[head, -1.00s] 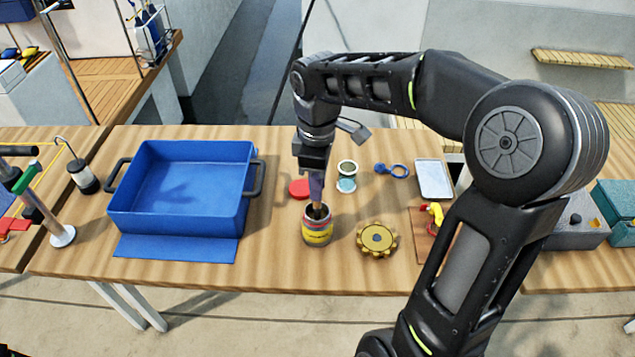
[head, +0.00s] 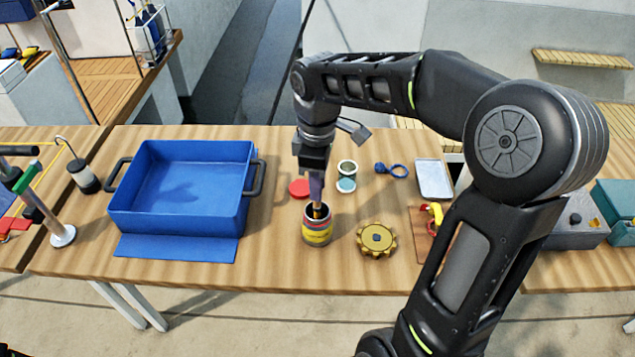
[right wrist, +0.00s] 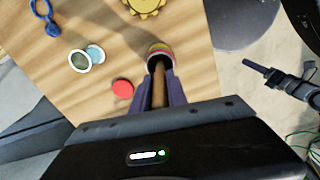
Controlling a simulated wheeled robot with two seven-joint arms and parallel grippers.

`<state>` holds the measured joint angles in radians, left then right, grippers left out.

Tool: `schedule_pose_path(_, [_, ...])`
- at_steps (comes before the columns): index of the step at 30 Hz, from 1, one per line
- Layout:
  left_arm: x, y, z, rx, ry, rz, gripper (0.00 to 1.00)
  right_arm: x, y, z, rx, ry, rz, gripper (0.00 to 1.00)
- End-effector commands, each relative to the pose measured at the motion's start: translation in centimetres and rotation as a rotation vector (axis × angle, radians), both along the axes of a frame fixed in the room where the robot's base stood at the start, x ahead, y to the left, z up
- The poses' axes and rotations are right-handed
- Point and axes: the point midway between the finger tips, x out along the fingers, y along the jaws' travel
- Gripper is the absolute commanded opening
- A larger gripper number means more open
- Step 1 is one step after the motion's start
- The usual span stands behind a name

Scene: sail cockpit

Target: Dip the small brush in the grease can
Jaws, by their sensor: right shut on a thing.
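My right gripper (head: 317,198) points down over the grease can (head: 317,237), an open can with red and yellow bands. In the right wrist view its purple fingers are shut on the brown handle of the small brush (right wrist: 159,88). The brush runs down into the mouth of the can (right wrist: 160,50); its bristles are hidden. The can stands on the table. A red lid (head: 300,188) lies just behind it. What looks like my left gripper (right wrist: 258,68) is at the right of the right wrist view, away from the can; its opening is unclear.
A blue tray (head: 245,205) stands left of the can on the wooden table (head: 280,270). A brass gear (head: 377,239) lies close on the right. Behind are small jars (head: 346,184), a blue shackle (head: 398,171) and a metal tray (head: 433,179).

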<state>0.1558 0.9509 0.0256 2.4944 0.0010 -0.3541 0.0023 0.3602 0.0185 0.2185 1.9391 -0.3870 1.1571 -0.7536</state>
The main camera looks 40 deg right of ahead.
Motion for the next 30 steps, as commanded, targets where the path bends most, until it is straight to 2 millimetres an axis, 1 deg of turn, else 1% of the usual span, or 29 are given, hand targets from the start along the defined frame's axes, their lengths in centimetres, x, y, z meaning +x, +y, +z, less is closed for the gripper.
schedule_pose_path(2, [0.0,0.0,0.0,0.0,0.0,0.0,0.87,-0.1,0.0,-0.2,0.002,0.006,0.0,0.0])
schedule_pose_path(5, [0.0,0.0,0.4,0.0,0.0,0.0,0.87,-0.1,0.0,0.2,0.002,0.006,0.0,0.0])
schedule_pose_path(24, [0.0,0.0,5.0,0.0,0.0,0.0,0.87,0.0,0.0,5.9,0.001,0.001,0.0,0.0])
schedule_pose_path(30, [0.0,0.0,5.8,0.0,0.0,0.0,0.87,0.0,0.0,7.0,0.0,0.001,0.0,0.0])
